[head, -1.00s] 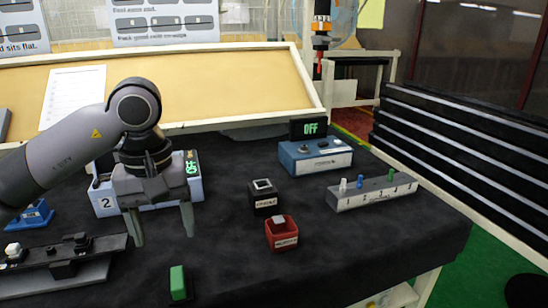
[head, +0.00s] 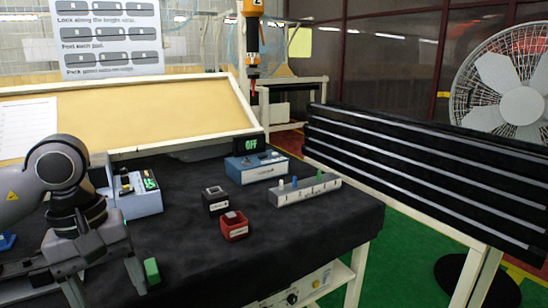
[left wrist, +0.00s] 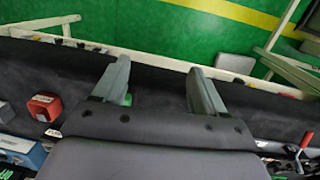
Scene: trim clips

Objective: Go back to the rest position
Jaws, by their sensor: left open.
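My left gripper (head: 106,284) is at the lower left of the head view, over the black-covered table (head: 185,270). Its two fingers are spread and hold nothing; they also show apart in the left wrist view (left wrist: 158,88). A green block (head: 152,271) appears just right of the right fingertip in the head view; I cannot tell whether they touch. In the left wrist view a bit of green (left wrist: 127,99) shows beside the left finger, mostly hidden. My right gripper is not in view.
On the table are a red bin (head: 235,232), a black bin (head: 216,207), a blue box (head: 255,172) with an OFF display, a grey peg block (head: 305,196) and a numbered box (head: 146,204). Black slatted panels (head: 420,170) and a fan (head: 520,105) stand right.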

